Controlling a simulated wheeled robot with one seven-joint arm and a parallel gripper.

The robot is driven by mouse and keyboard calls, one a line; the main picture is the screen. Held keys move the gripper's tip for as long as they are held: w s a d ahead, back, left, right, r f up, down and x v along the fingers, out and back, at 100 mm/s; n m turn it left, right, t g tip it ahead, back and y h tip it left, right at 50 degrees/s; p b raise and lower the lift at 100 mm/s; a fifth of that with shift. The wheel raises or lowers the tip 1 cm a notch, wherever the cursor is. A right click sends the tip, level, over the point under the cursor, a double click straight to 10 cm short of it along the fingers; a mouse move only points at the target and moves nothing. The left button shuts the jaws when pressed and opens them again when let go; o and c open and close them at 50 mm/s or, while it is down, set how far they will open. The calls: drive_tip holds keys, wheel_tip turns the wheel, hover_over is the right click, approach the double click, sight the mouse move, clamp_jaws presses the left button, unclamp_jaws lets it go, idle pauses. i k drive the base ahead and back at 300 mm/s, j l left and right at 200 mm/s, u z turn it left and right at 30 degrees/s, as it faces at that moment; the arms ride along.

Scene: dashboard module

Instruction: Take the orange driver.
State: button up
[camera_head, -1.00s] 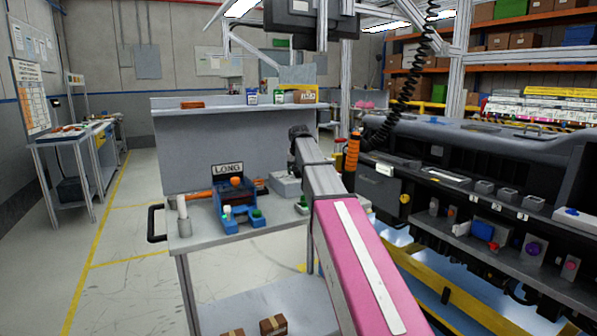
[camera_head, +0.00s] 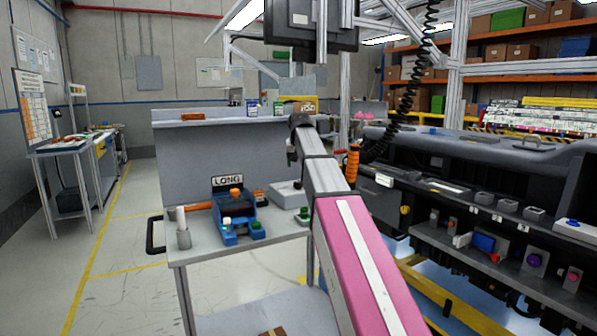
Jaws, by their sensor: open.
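The orange driver (camera_head: 353,163) hangs upright from a black coiled cable, just right of my arm at the right end of the workbench.
The workbench (camera_head: 188,248) carries a blue fixture (camera_head: 236,220) under a "LONG" sign, a grey box (camera_head: 287,195) and an orange rod (camera_head: 200,206). The dark dashboard module (camera_head: 480,165) stands close on the right. A monitor (camera_head: 311,22) hangs above. Floor at left is clear.

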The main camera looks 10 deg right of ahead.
sight(353, 162)
drive_tip(key=k, duration=1)
